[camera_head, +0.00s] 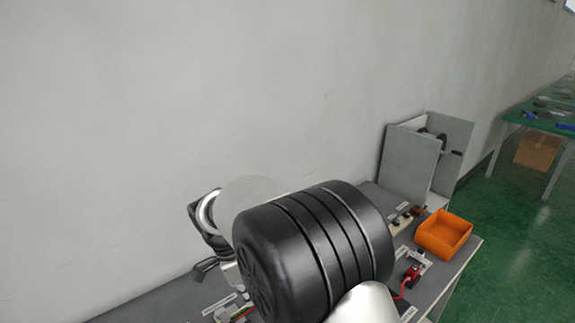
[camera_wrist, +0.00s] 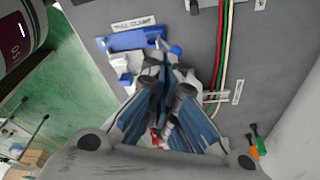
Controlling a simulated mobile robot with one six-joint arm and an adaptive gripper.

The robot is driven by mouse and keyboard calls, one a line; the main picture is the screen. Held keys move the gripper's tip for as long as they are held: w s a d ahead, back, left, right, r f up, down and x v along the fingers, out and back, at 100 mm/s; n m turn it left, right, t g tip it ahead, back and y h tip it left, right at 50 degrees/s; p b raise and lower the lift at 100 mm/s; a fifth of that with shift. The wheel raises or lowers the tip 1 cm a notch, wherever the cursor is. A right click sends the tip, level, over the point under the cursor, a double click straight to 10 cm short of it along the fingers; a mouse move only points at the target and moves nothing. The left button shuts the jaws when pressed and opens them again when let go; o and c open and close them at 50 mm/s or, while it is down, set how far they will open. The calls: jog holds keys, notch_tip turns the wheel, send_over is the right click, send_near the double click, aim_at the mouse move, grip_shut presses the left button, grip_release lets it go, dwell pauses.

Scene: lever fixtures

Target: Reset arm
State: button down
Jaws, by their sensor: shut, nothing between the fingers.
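My gripper (camera_wrist: 162,72) is shut and empty in the wrist view, its blue-padded fingers converging near the middle. Just beyond the fingertips is a blue-and-white fixture (camera_wrist: 135,40) on a grey surface, with a small label above it. The fingers hide part of it, and I cannot tell whether they touch it. In the head view my black arm link covers the middle of the bench and hides the fingertips.
The grey bench (camera_head: 150,300) runs along a wall. An orange bin (camera_head: 443,234) and a grey panelled box (camera_head: 408,165) stand at its right end, near a red-handled fixture (camera_head: 411,274). Coloured cables (camera_wrist: 226,45) and green-and-orange-handled tools (camera_wrist: 256,142) lie right of my gripper.

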jog(key=s+d+r+n+t+y, duration=0.1)
jog(key=s+d+r+n, duration=0.3)
jog(key=d+r, duration=0.3)
jog(key=s+d+r+n+t+y, duration=0.1)
jog(key=s+d+r+n, duration=0.2)
jog(key=s+d+r, duration=0.35)
jog(key=s+d+r+n+t, duration=0.1)
jog(key=s+d+n+t, duration=0.1)
jog(key=s+d+n, duration=0.6)
jog(key=s+d, duration=0.1)
jog(key=s, duration=0.4)
jog(key=shift+y, duration=0.4)
